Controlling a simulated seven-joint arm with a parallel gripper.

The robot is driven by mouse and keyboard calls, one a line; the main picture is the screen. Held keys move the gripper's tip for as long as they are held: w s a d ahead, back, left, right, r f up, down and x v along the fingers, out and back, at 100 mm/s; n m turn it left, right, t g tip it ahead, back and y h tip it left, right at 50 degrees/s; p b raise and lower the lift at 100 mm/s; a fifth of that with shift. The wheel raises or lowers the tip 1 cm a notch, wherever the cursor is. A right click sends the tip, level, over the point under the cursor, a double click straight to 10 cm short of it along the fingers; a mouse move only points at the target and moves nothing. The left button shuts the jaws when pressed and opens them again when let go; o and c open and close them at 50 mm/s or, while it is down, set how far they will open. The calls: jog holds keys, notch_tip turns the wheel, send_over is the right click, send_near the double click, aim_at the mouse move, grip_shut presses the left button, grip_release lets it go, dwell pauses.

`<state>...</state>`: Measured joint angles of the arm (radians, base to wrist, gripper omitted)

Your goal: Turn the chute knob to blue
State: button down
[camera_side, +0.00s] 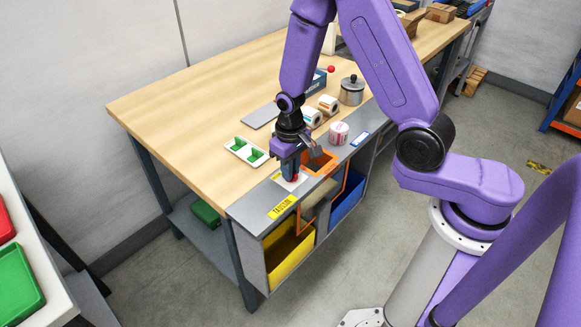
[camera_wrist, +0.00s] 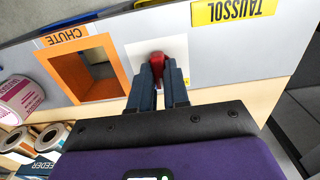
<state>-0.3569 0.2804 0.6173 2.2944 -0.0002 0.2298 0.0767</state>
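The chute knob (camera_wrist: 158,59) is red and sits on a white plate (camera_wrist: 181,48) in the grey front strip of the bench. In the side view the knob (camera_side: 295,177) is mostly hidden by my fingers. My gripper (camera_wrist: 160,70) points down at it, with its two dark fingers close together on either side of the red handle, seemingly shut on it. In the side view my gripper (camera_side: 291,172) is right over the white plate. The orange-framed chute opening (camera_wrist: 118,68) lies beside the plate. Any colour marks around the knob are hidden or too small to read.
A yellow label (camera_wrist: 234,10) lies beyond the plate. A yellow bin (camera_side: 288,257) and a blue bin (camera_side: 347,196) stand below the bench front. A white tray with green pieces (camera_side: 247,152), label rolls (camera_side: 339,133) and a metal pot (camera_side: 352,91) stand nearby on the bench.

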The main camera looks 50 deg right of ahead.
jog(key=shift+m, duration=0.4)
jog(key=m, duration=0.2)
jog(key=shift+m, duration=2)
jog(key=c, duration=1.1)
grip_release()
jog(key=shift+r, duration=0.1)
notch_tip(320, 180, up, 17)
jog(key=shift+r, duration=0.15)
